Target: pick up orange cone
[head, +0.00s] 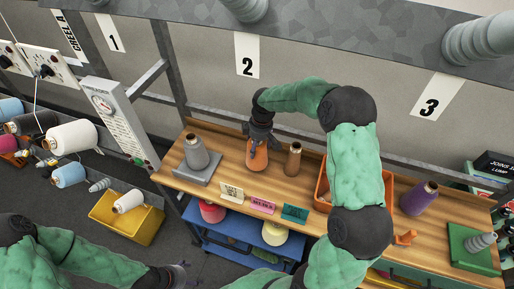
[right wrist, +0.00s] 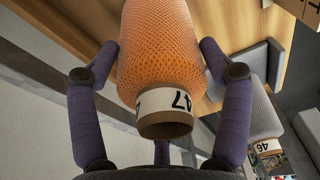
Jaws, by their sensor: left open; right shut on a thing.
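The orange cone (head: 257,157) stands on the wooden shelf, between a grey cone and a brown one. In the right wrist view the orange cone (right wrist: 160,55) fills the upper middle, with a white band marked 47 and a brown tube end towards me. My right gripper (head: 260,135) is shut on the cone's upper part, and its fingers (right wrist: 160,50) lie on both sides of it in the right wrist view. I cannot tell whether the cone's base is clear of the shelf. My left gripper (head: 180,275) is open and empty at the lower left, away from the shelf.
A grey cone (head: 196,152) on a grey base stands left, a brown cone (head: 293,159) close right. An orange bin (head: 322,190) is partly behind my right arm. A purple cone (head: 418,199) and green base (head: 470,250) are further right. Small cards (head: 262,205) line the front edge.

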